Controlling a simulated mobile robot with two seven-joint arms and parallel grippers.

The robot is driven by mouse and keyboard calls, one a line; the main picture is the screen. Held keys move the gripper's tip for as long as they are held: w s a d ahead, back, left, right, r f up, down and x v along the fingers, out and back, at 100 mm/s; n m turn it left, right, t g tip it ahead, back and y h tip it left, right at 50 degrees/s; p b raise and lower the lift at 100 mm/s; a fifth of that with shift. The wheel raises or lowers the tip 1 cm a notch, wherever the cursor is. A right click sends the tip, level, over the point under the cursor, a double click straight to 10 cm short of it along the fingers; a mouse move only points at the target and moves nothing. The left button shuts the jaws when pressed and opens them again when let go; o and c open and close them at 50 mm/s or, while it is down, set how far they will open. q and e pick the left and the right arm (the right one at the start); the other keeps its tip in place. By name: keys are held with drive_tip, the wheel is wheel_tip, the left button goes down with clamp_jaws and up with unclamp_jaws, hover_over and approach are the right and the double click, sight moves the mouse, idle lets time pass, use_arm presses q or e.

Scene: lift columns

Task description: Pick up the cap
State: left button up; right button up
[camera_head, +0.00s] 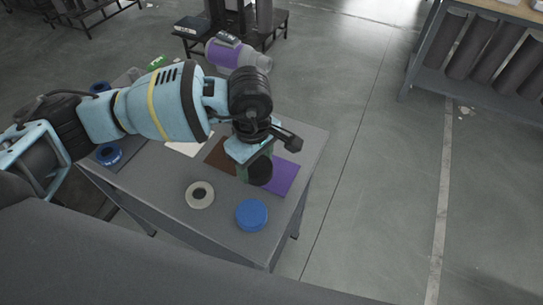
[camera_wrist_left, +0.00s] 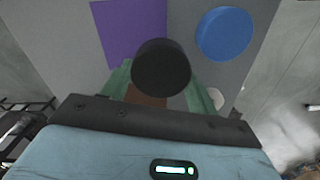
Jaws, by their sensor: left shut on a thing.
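My left gripper (camera_head: 254,164) is above the near right part of the grey table (camera_head: 226,222). Its green fingers are shut on a dark, round cap (camera_head: 260,171), with one finger on each side of it in the left wrist view. There the black round face of the cap (camera_wrist_left: 161,67) fills the middle, between the fingers of the gripper (camera_wrist_left: 160,88). I cannot tell for sure how far the cap is above the table. My right gripper is not in view.
A blue disc (camera_head: 251,215) and a pale ring (camera_head: 200,194) lie near the table's front edge. A purple sheet (camera_head: 286,176) and a brown sheet (camera_head: 218,153) lie beneath the gripper. A blue ring (camera_head: 109,154) is at the left.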

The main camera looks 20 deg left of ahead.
use_arm(q)
drive_tip(key=s+a, duration=0.2)
drive_tip(key=s, duration=0.1)
drive_tip(key=s+a, duration=0.2)
drive_tip(key=a, duration=0.1)
drive_tip(key=s+a+r+b, duration=0.1)
drive_tip(key=s+a, duration=0.1)
drive_tip(key=s, duration=0.1)
drive_tip(key=shift+s+a, duration=0.15)
drive_tip(key=shift+s, duration=0.15)
drive_tip(key=shift+r+p, duration=0.45)
drive_tip(key=shift+r, duration=0.5)
